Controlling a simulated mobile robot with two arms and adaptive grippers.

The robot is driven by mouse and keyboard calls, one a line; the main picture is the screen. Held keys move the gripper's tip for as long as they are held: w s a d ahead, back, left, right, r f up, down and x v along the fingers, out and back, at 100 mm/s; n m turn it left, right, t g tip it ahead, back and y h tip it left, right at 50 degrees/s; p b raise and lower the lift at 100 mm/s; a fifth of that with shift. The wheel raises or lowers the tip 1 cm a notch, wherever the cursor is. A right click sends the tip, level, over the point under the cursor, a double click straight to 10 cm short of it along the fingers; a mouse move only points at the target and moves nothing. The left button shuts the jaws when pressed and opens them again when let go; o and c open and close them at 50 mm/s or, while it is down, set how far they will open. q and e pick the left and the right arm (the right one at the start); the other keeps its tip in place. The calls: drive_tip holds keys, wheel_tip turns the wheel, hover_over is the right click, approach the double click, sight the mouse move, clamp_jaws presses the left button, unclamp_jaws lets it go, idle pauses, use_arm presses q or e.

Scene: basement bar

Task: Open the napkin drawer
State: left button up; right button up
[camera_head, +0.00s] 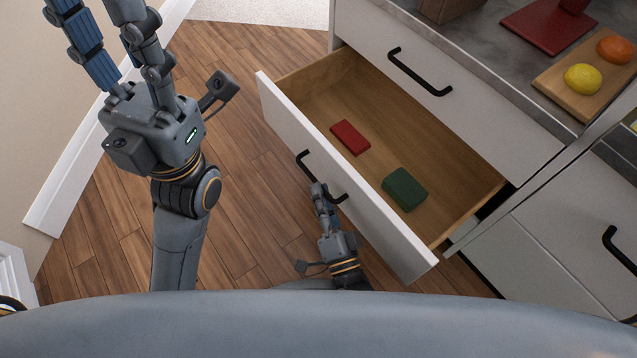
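The napkin drawer (272,104) is pulled well out of the white cabinet. It has a white front, a wooden inside and a black bar handle (307,165). A flat red folded napkin (350,138) and a thicker green napkin stack (405,189) lie inside it. My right gripper (320,190) is at the lower part of the handle, in front of the drawer. Its fingers look closed around the bar, though they are small here. My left gripper (108,38) is raised at the left, away from the drawer. Its fingers are apart and empty, with their tips cut off at the top edge.
A shut drawer with a black handle (420,72) is above the open one. The countertop (480,65) holds a red stand (548,27) and a wooden board (562,92) with a lemon and an orange. The wooden floor (252,165) left of the drawer is clear.

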drive_tip(key=r+v, duration=0.2)
drive_tip(key=v, duration=1)
drive_tip(key=shift+s+r, duration=0.2)
